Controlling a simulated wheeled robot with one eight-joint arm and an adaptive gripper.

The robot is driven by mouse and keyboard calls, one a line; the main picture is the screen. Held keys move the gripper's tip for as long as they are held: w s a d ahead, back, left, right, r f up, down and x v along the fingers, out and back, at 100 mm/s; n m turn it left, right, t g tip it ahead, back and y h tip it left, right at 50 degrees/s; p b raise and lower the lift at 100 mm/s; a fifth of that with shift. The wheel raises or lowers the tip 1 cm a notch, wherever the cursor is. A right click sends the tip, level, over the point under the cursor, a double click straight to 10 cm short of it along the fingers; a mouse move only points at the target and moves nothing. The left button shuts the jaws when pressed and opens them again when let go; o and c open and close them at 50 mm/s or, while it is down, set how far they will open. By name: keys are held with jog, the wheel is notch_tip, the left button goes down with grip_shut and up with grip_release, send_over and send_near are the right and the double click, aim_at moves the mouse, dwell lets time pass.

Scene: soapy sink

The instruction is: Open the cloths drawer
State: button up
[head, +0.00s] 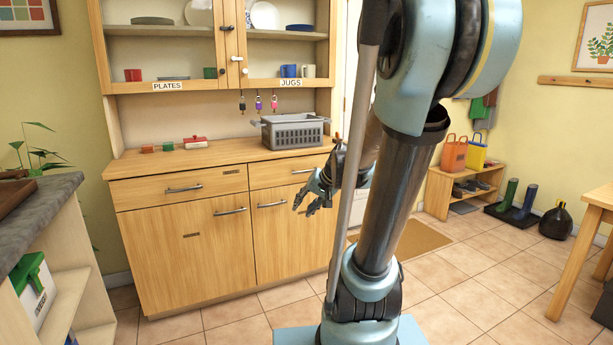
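A wooden dresser holds two closed drawers side by side under its worktop. The left drawer (150,191) has a dark bar handle (184,188) and a small plate (233,172) too small to read. The right drawer (268,176) has a similar handle (302,171); its right end is partly hidden by my arm. I cannot tell which is the cloths drawer. My gripper (303,211) is open and empty, its fingers pointing down and left. In the picture it is below the right drawer's handle, over the right cupboard door, apparently in front of the dresser.
Two closed cupboard doors with handles (229,211) (271,205) are below the drawers. A grey basket (292,134) and a red-lidded dish (195,142) stand on the worktop. A grey-topped counter (45,210) stands at the left. Tiled floor in front of the dresser is clear.

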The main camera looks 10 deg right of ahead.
jog(key=w+r+m+t+y, duration=0.2)
jog(key=w+t, duration=0.1)
jog(key=w, duration=1)
jog(key=m+t+h, duration=0.1)
jog(key=m+t, duration=0.7)
jog(key=m, duration=0.2)
send_near(307, 171)
jog(key=x, duration=1)
jog(key=shift+w+f, duration=0.2)
jog(key=shift+c, duration=0.5)
grip_shut()
